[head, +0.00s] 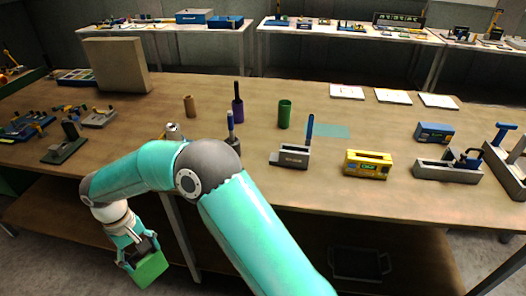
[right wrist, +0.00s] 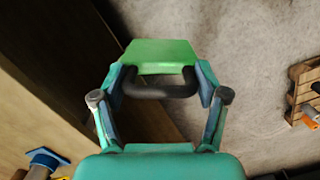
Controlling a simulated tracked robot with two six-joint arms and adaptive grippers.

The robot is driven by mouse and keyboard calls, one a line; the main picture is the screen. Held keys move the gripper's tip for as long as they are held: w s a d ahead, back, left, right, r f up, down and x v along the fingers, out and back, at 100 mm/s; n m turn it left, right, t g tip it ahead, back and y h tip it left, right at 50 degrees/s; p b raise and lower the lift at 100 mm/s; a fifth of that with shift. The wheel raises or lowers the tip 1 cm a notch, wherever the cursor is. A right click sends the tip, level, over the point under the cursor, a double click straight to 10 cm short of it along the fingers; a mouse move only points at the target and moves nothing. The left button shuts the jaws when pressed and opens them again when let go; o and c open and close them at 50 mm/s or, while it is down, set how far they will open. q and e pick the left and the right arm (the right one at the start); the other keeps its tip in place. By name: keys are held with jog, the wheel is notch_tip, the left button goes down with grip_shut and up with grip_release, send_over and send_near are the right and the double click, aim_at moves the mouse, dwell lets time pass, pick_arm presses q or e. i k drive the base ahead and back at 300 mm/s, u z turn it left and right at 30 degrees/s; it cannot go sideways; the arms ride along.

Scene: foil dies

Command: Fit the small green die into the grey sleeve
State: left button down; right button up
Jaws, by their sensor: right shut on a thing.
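The green die (head: 149,269) is a bright green block with a black handle. My right gripper (head: 140,252) is shut on it, low at the left in the head view, in front of the table and over the floor. In the right wrist view the die (right wrist: 158,53) shows beyond the fingers, its dark handle between the fingertips (right wrist: 160,87). A grey slotted block (head: 290,158) with a blue-handled tool upright at it stands near the table's front edge. Another grey holder (head: 445,171) stands at the right. I cannot tell which is the sleeve. My left gripper is out of view.
A yellow slotted box (head: 368,165) and a blue box (head: 434,132) stand on the table (head: 330,195) to the right. Green (head: 285,114), purple and brown cups stand mid-table. A dark green handled block (head: 64,151) sits at the left. A wooden crate (right wrist: 304,92) is on the floor.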

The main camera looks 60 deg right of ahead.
aim_at(294, 162)
jog(key=u, duration=0.05)
jog(key=i, duration=0.65)
jog(key=z, duration=3)
jog(key=k, duration=0.1)
jog(key=u, duration=1.75)
